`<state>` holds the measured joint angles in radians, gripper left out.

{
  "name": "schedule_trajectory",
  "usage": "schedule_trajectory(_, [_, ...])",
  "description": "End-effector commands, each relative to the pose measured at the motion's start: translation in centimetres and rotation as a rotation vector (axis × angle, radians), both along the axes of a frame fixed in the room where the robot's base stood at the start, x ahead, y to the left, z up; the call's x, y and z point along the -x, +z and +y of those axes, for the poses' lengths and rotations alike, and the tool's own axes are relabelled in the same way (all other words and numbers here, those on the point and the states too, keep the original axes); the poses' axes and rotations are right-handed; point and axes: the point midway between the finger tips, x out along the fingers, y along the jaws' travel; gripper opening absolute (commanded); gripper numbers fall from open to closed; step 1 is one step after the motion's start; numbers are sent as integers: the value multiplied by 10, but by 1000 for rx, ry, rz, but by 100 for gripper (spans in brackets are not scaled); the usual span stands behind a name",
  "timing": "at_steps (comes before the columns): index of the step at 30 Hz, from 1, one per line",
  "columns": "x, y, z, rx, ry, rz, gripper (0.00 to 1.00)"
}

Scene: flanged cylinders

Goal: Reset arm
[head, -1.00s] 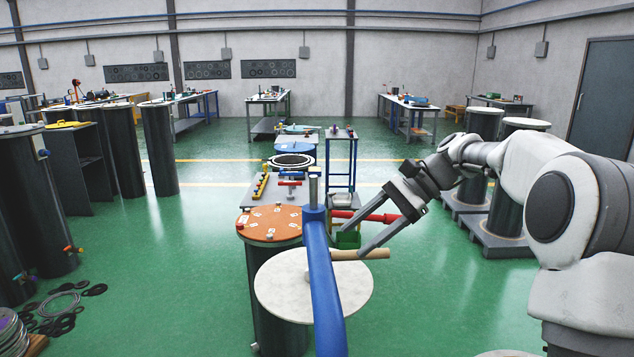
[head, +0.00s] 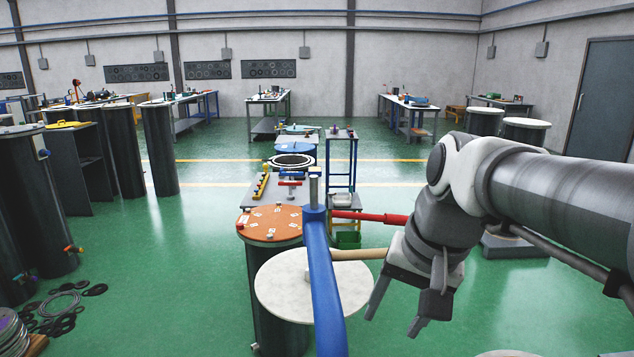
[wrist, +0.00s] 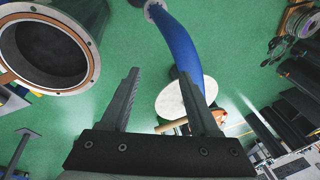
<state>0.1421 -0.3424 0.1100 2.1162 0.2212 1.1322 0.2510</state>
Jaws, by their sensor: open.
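My gripper (head: 395,311) hangs at the right of the head view with its fingers apart and pointing down. Nothing is between the fingers. In the wrist view my gripper (wrist: 165,105) also shows two separated fingers. A blue curved bar (head: 321,270) stands left of my gripper, with a wooden handle (head: 360,254) and a red bar (head: 370,217) reaching right from it. The bar also shows in the wrist view (wrist: 180,40). A round white lid (head: 280,285) lies behind the blue bar, apart from my gripper.
A cylinder with an orange top (head: 270,222) stands behind the white lid. An open flanged cylinder (wrist: 45,50) is at upper left in the wrist view. Dark rings (head: 65,305) lie on the floor at left. Green floor is clear at center left.

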Motion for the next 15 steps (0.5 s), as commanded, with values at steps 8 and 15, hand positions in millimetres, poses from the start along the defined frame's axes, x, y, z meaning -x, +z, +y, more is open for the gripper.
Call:
schedule_trajectory(8, [51,-17,-21,163,161,-158,62])
schedule_trajectory(15, [75,-33,-34,256,268,-249,62])
